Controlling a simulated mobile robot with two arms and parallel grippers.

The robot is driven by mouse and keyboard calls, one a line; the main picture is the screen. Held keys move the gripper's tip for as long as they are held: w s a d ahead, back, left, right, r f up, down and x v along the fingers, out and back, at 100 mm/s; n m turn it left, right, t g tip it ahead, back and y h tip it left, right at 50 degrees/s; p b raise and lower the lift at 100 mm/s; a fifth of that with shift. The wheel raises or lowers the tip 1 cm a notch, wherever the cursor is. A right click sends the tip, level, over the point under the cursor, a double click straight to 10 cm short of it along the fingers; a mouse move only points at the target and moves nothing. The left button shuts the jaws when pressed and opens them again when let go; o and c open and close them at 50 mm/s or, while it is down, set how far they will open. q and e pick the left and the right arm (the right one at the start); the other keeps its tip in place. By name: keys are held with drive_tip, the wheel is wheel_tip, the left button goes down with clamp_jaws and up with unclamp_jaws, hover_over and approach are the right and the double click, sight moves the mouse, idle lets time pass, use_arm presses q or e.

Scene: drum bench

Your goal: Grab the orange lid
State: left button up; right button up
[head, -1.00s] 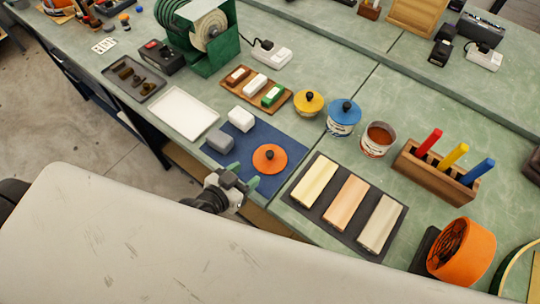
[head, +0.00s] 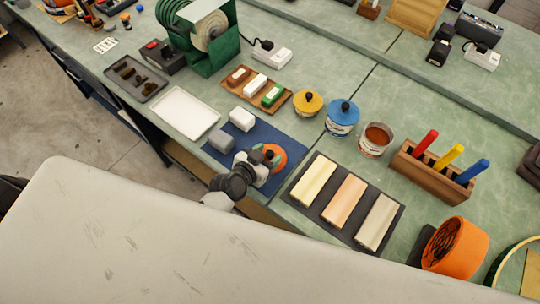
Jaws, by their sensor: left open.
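The round orange lid (head: 279,158) with a black knob lies on the blue mat (head: 285,136) near the bench's front edge. My left gripper (head: 265,156) reaches over the mat from the front left. Its open fingers are at the lid's left part, beside or around the knob, and hide some of the lid. I cannot tell whether the fingers touch the knob. An open can with an orange-brown inside (head: 376,139) stands to the right, without a lid. My right gripper does not show.
A grey block (head: 221,140) and a white block (head: 242,119) sit left of the lid. A yellow-lidded can (head: 308,102) and a blue-lidded can (head: 342,118) stand behind. A dark tray with three bars (head: 317,210) lies to the right.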

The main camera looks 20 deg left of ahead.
use_arm(q)
drive_tip(key=c, duration=1)
drive_tip(key=shift+r, duration=0.1)
